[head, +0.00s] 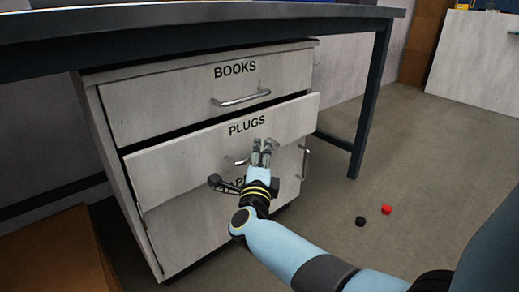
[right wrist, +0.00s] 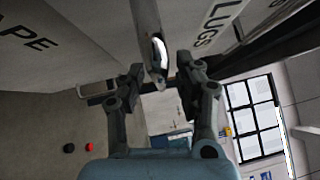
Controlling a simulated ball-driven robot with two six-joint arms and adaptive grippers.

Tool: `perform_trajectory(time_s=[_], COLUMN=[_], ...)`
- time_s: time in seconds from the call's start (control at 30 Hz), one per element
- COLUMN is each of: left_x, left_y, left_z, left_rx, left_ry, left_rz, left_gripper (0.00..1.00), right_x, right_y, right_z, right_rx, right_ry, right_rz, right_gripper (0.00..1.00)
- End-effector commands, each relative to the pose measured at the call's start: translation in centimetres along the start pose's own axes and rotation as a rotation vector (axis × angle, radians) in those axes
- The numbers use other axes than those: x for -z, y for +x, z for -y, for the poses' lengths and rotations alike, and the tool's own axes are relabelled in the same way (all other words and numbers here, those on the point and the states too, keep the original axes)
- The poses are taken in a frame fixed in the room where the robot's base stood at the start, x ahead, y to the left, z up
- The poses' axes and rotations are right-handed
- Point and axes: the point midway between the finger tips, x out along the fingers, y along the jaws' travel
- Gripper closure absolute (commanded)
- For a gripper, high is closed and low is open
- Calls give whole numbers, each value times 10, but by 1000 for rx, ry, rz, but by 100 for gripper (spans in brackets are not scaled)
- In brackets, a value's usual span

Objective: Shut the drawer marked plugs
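The plugs drawer (head: 290,121) is the middle front of a grey cabinet under a desk. It stands partly out, with its front ahead of the drawer above and a dark gap over it. Its metal handle (head: 236,161) is partly hidden by my right gripper (head: 262,146). In the right wrist view the handle (right wrist: 150,45) lies between the two fingers of my right gripper (right wrist: 160,82), which stand apart with gaps beside the bar. I cannot tell if either finger touches it. My left gripper is not in view.
The books drawer (head: 180,97) above looks shut. Below is a front with an upright handle (head: 304,162), its label partly covered by my arm. A desk leg (head: 370,105) stands to the right. A red piece (head: 386,210) and a black piece (head: 360,221) lie on open floor.

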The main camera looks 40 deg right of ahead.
Motion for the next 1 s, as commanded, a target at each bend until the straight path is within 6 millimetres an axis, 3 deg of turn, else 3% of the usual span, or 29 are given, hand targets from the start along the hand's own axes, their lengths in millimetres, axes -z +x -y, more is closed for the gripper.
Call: perform_trajectory(time_s=[0.2,0.47,1.0], left_x=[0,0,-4], left_y=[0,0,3], left_z=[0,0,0], left_rx=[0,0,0], left_ry=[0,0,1], left_rz=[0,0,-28], left_gripper=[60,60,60], right_x=[0,0,-7], right_y=[0,0,6], right_z=[0,0,-6], right_rx=[0,0,-4], right_ry=[0,0,2], right_rz=[0,0,0], right_gripper=[66,100,100])
